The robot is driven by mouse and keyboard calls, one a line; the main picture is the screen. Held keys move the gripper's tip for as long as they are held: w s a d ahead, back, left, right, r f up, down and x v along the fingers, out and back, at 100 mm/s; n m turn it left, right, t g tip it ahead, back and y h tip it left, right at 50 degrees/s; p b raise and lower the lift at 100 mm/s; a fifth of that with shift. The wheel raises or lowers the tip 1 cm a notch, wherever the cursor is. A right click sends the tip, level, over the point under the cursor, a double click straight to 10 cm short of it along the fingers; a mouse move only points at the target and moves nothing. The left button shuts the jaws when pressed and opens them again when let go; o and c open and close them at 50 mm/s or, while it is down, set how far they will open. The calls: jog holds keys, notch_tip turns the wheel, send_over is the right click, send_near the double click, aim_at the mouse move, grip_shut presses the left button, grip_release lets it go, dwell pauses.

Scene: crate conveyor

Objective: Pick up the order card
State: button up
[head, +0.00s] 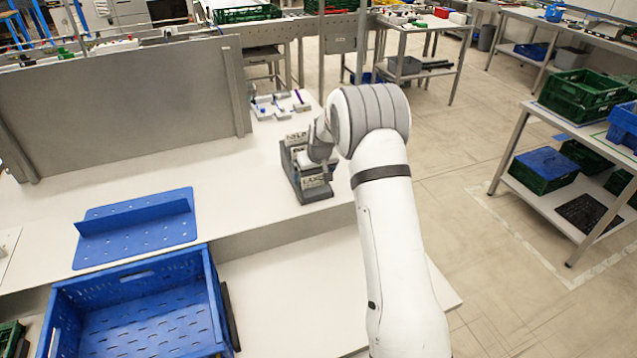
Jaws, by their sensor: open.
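A dark grey card holder (314,194) stands on the white bench top near its right edge. Light cards with dark lettering show in it: one at the back (296,138) and one at the front (314,181). The lettering is too small to read surely, so I cannot tell which is the order card. My gripper (316,167) is over the holder, between the back and front cards, and is open. Its fingertips are largely hidden, and I cannot tell whether they touch a card.
A blue crate (215,300) stands at the lower left, with a blue perforated plate (135,228) behind it. A grey upright panel (120,110) closes off the bench's back left. Small items (278,104) lie behind the holder. The bench between plate and holder is clear.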

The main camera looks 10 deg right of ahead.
jog(key=shift+c, duration=0.4)
jog(key=c, duration=1)
